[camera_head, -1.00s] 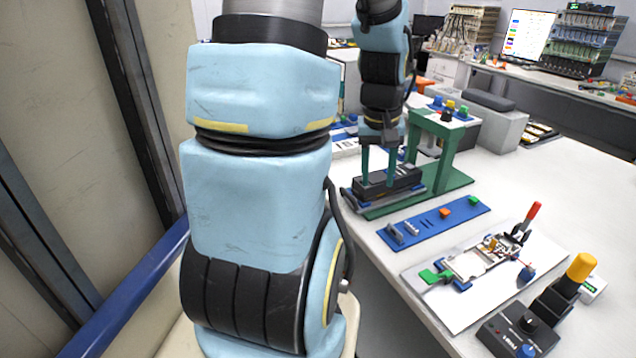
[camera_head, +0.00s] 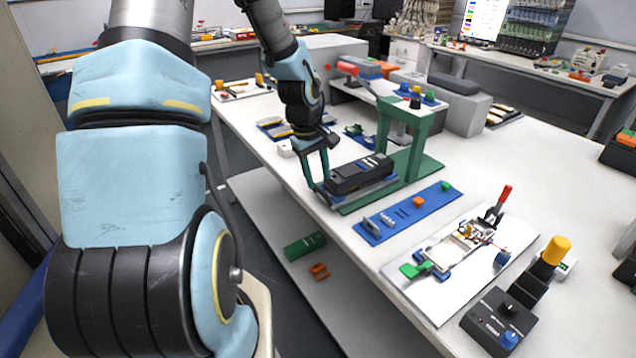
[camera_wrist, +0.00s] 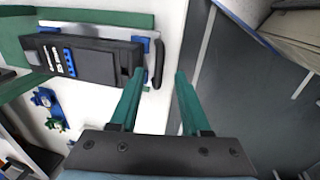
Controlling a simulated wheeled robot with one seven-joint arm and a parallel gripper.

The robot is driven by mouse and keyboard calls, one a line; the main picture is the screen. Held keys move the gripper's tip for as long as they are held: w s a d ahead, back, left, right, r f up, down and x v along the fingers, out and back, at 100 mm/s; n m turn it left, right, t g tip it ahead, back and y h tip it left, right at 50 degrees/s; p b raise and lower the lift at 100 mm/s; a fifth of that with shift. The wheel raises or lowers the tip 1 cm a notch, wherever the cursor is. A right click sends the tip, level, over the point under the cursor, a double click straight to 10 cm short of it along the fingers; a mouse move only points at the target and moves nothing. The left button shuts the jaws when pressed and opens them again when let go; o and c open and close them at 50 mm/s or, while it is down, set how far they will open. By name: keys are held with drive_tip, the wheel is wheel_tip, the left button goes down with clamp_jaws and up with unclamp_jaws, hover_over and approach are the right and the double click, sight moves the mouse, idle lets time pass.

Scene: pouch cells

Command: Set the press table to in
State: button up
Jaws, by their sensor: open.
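The press is a green frame (camera_head: 407,122) on a green base (camera_head: 408,163). Its press table, a long black block on a grey slide (camera_head: 360,176), sits outside the frame, on the left part of the base. It also shows in the wrist view (camera_wrist: 90,60), with a dark upright handle (camera_wrist: 157,64) at its end. My gripper (camera_head: 317,178) is open at that left end. In the wrist view its green fingertips (camera_wrist: 159,73) appear on either side of the handle; I cannot tell whether they touch it.
A blue plate (camera_head: 410,215) with small parts lies in front of the press. A white board with a clamp fixture (camera_head: 455,255) and a black control box (camera_head: 500,318) stand nearer. The table's left edge is close to my gripper, with a lower shelf (camera_head: 285,215) below.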

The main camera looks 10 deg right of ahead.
sight(321, 190)
drive_tip(key=shift+w+d+f, duration=0.1)
drive_tip(key=shift+d+f, duration=0.1)
drive_tip(key=shift+f, duration=0.7)
drive_tip(key=shift+d+f, duration=0.2)
drive_tip(key=shift+f, duration=0.7)
clamp_jaws()
